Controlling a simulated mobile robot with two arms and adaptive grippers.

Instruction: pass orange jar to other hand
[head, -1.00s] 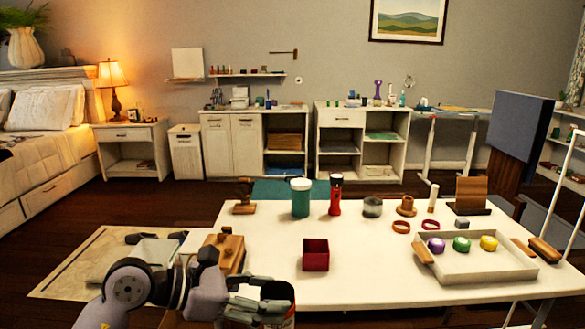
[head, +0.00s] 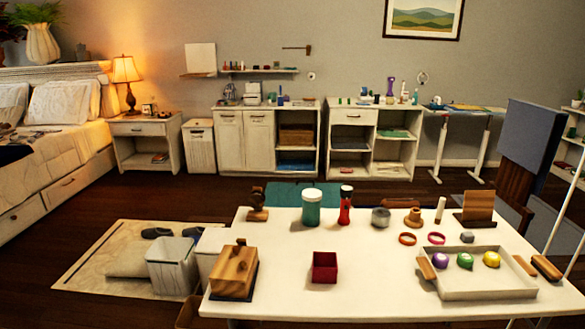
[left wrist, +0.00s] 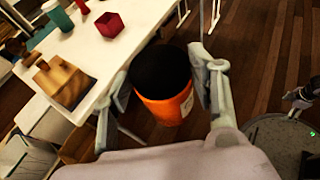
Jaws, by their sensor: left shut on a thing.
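The orange jar (left wrist: 168,106) with a black lid shows in the left wrist view. My left gripper (left wrist: 160,80) is shut on it, with a finger on each side of the jar. The jar is held off the white table's near edge, above the wooden floor. Neither arm nor the jar is in the head view. At the right edge of the left wrist view, a small grey part looks like my right gripper (left wrist: 297,97). It is empty-looking and apart from the jar, but too small and cut off to tell its jaws.
The white table (head: 385,272) carries a wooden block box (head: 234,272), a red square cup (head: 324,267), a teal jar (head: 312,212), a red flashlight (head: 345,206) and a tray (head: 487,286) with coloured pieces. The table's front middle is clear.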

